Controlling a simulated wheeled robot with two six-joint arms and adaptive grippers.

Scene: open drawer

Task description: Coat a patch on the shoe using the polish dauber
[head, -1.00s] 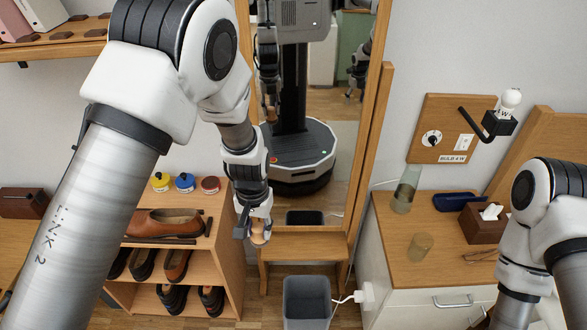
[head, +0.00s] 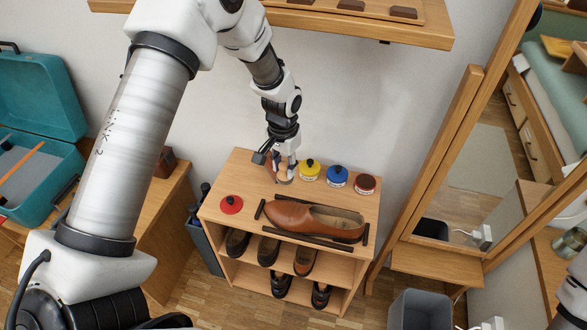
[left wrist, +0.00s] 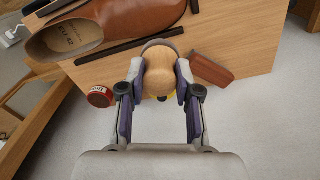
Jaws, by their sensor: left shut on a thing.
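My left gripper (head: 283,172) is over the back of the shelf top, left of the yellow tin. It is shut on the round wooden knob of the polish dauber; the knob (left wrist: 166,76) fills the space between the fingers in the left wrist view. A grey rim shows just beyond the knob; I cannot tell whether it belongs to the dauber or a tin. The brown leather shoe (head: 303,219) lies on the shelf top between dark strips, apart from the gripper; part of it shows in the left wrist view (left wrist: 112,30). My right gripper is out of view.
Yellow (head: 310,170), blue (head: 337,176) and dark red (head: 365,184) tins stand along the back. A red disc (head: 231,204) with a dark knob lies at the left. A reddish-brown block (left wrist: 211,71) lies near the gripper. A wall shelf (head: 330,25) hangs above.

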